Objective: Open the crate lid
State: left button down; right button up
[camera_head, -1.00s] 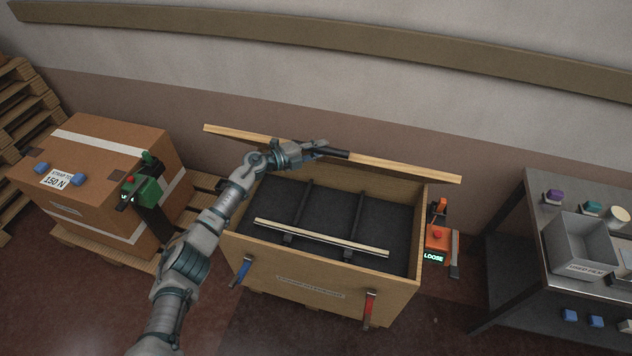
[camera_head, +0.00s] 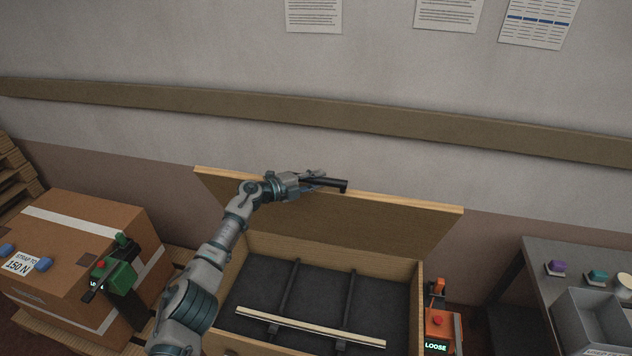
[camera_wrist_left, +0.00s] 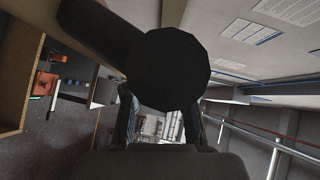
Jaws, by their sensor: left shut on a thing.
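The wooden crate (camera_head: 414,295) stands open in the head view, low in the middle, with a dark lining inside. Its lid (camera_head: 390,217) is raised at the crate's back edge, with a broad face turned toward me. It stands steeply; whether it is fully upright I cannot tell. My left gripper (camera_head: 318,180) is at the lid's top edge, shut on the black handle (camera_head: 338,185). In the left wrist view the dark handle (camera_wrist_left: 170,70) fills the space before the fingers and hides much of them. My right gripper is not in view.
A pale bar (camera_head: 310,327) lies across the crate's inside. A strapped carton (camera_head: 75,245) with a green tool (camera_head: 118,277) stands at left. An orange device (camera_head: 438,322) reading LOOSE is right of the crate. A metal table (camera_head: 565,250) with a grey bin (camera_head: 590,325) stands at right.

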pick_arm(q)
jog(key=shift+f, duration=0.2)
jog(key=c, duration=1)
grip_release()
jog(key=shift+o, duration=0.4)
jog(key=shift+w, duration=0.1)
jog(key=shift+s+a+r, duration=0.15)
jog(key=shift+s+a, duration=0.05)
jog(key=shift+a, duration=0.45)
jog(key=v, duration=1)
jog(key=shift+s+a, duration=0.25)
jog(key=shift+a, duration=0.05)
jog(key=shift+d, duration=0.15)
